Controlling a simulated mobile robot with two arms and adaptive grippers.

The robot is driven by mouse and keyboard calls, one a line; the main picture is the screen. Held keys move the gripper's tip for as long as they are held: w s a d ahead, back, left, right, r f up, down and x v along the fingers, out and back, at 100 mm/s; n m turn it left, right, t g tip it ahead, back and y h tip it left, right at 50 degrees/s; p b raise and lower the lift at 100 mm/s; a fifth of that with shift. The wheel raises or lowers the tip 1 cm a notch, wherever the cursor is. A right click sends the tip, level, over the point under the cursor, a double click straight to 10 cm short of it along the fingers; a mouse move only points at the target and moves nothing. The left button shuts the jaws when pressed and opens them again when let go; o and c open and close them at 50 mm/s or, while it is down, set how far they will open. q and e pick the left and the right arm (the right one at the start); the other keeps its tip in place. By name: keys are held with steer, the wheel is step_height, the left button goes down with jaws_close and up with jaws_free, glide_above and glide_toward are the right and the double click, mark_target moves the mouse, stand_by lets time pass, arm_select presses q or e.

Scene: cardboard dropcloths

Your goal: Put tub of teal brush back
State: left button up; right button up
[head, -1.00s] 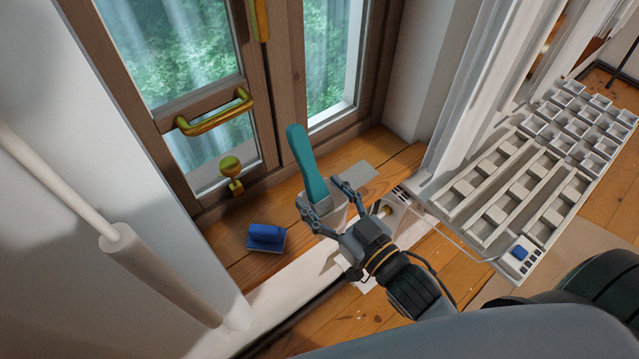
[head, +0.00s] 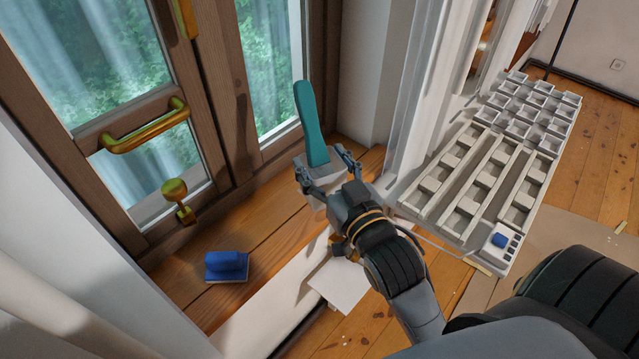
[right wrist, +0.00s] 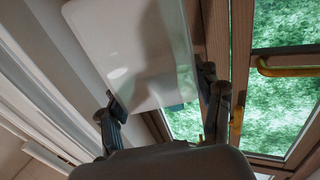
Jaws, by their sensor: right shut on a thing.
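A pale, boxy tub (head: 316,180) holds a teal brush (head: 311,125) that stands up out of it, tilted slightly left. My right gripper (head: 324,171) is shut on the tub, with one finger on either side. The tub is in front of the window door and over the wooden sill area; the head view does not clearly show whether its base touches anything. In the right wrist view the pale tub (right wrist: 135,50) fills the upper middle between the fingers (right wrist: 158,92), and the brush is mostly hidden. My left gripper is not in view.
A blue block-like tool (head: 226,265) lies on the wooden sill at left. A pale rack (head: 478,185) with long slots and small square compartments stands at right, a small blue item in its near corner. A white sheet (head: 340,285) lies below my wrist. A brass handle (head: 147,128) juts from the door.

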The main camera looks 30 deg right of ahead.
steer(key=shift+w+d+f, duration=1)
steer(key=shift+w+f, duration=1)
steer(key=shift+f, duration=0.1)
steer(key=shift+w+d+f, duration=1)
steer(key=shift+w+f, duration=1)
steer(key=shift+f, duration=0.1)
steer(key=shift+w+d+f, duration=1)
steer(key=shift+w+f, duration=1)
steer(key=shift+f, duration=0.1)
steer(key=o, duration=1.6)
steer(key=shift+f, duration=0.2)
steer(key=shift+o, duration=0.2)
